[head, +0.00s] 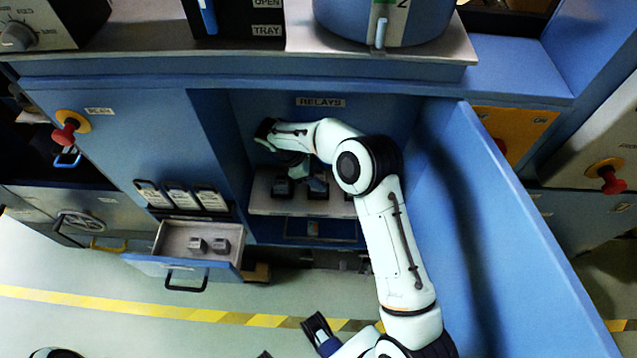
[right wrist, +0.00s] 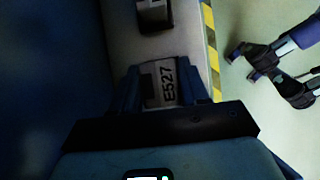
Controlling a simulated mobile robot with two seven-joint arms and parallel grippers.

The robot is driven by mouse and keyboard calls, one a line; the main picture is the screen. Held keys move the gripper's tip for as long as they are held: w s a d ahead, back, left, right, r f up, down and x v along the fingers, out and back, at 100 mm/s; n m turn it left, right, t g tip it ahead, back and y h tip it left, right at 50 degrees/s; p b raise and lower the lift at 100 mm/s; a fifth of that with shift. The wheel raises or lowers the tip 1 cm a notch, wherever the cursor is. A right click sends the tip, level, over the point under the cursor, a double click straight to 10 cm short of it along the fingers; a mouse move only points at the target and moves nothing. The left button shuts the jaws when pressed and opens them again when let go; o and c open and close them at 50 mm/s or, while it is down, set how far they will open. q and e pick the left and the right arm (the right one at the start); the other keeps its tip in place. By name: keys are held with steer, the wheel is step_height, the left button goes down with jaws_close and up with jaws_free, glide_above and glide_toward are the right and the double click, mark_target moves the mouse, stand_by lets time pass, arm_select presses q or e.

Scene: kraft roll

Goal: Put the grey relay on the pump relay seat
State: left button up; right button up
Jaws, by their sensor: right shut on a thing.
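My right gripper (right wrist: 158,84) is shut on a grey relay (right wrist: 163,82), whose face reads E527 in the right wrist view. In the head view the right gripper (head: 299,171) is inside the open relay cabinet, just above the shelf (head: 262,205); the arm partly hides it there. Dark blocks (head: 283,187) stand on this shelf, and another dark block shows in the right wrist view (right wrist: 153,16). I cannot read which is the pump relay seat, or tell whether the held relay touches one. My left gripper (head: 319,328) is open and empty, low outside the cabinet.
An open drawer (head: 169,240) at left holds two small grey relays (head: 196,244). The cabinet door (head: 500,210) stands open on the right, close to my right arm. The floor in front is clear, with a yellow-black stripe (head: 100,303).

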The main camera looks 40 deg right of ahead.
steer(key=shift+f, duration=1.7)
steer(key=shift+f, duration=0.15)
steer(key=o, duration=1.1)
steer(key=shift+r, duration=0.25)
steer(key=p+v, duration=0.1)
steer(key=v, duration=1)
steer(key=shift+a+r, duration=0.25)
steer(key=shift+r, duration=0.05)
steer(key=shift+w, duration=0.1)
